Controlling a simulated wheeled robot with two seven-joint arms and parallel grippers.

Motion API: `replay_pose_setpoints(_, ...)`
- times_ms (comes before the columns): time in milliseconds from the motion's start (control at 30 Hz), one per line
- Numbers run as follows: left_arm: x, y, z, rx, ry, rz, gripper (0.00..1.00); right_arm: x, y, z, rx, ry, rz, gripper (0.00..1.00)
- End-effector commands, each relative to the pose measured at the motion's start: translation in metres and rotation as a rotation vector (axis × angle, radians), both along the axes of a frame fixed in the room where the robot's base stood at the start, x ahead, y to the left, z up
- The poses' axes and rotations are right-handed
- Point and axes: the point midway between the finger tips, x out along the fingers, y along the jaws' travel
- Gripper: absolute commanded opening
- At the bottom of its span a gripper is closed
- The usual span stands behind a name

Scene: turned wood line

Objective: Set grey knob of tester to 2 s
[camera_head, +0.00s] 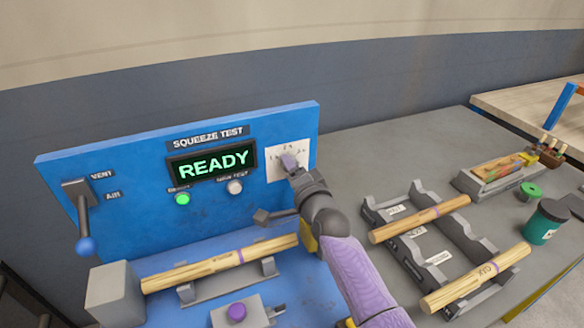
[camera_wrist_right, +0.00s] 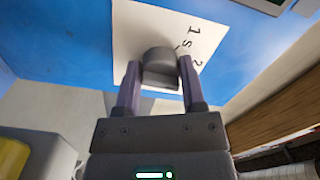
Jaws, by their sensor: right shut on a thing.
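The blue tester (camera_head: 140,155) stands upright with a lit green READY display (camera_head: 212,163). A white dial plate (camera_head: 302,151) with small time marks is at its right end. My right gripper (camera_head: 291,164) is at this plate and hides most of the knob in the head view. In the right wrist view, the grey knob (camera_wrist_right: 160,60) sits between the two purple fingers of my right gripper (camera_wrist_right: 160,80), which is shut on it. The plate beside it shows "1 s" and part of a "2". I cannot tell clearly which mark the knob points to. My left gripper is not in view.
A lever with a blue ball (camera_head: 86,245), a green button (camera_head: 182,199) and a white button (camera_head: 235,187) are on the panel. A wooden rod (camera_head: 205,267) lies in a cradle in front. A rack (camera_head: 425,250) with two rods stands right of my arm.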

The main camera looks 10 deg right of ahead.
Motion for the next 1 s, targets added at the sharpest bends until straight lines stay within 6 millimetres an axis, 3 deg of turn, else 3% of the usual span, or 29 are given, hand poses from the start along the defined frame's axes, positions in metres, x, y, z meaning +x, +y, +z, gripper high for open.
replay_pose_setpoints(733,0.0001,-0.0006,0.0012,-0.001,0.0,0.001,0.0,-0.0004,0.0006,-0.0022,-0.081,-0.012,0.002,0.0)
replay_pose_setpoints(767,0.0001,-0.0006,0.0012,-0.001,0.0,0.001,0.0,-0.0004,0.0006,-0.0022,-0.08,-0.011,0.001,0.54)
replay_pose_setpoints(900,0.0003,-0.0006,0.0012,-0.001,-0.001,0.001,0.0,-0.0003,0.0004,-0.0018,-0.08,-0.012,0.001,0.83)
replay_pose_setpoints(1000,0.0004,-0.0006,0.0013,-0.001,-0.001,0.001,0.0,-0.0003,0.0003,-0.0014,-0.08,-0.013,0.001,0.87)
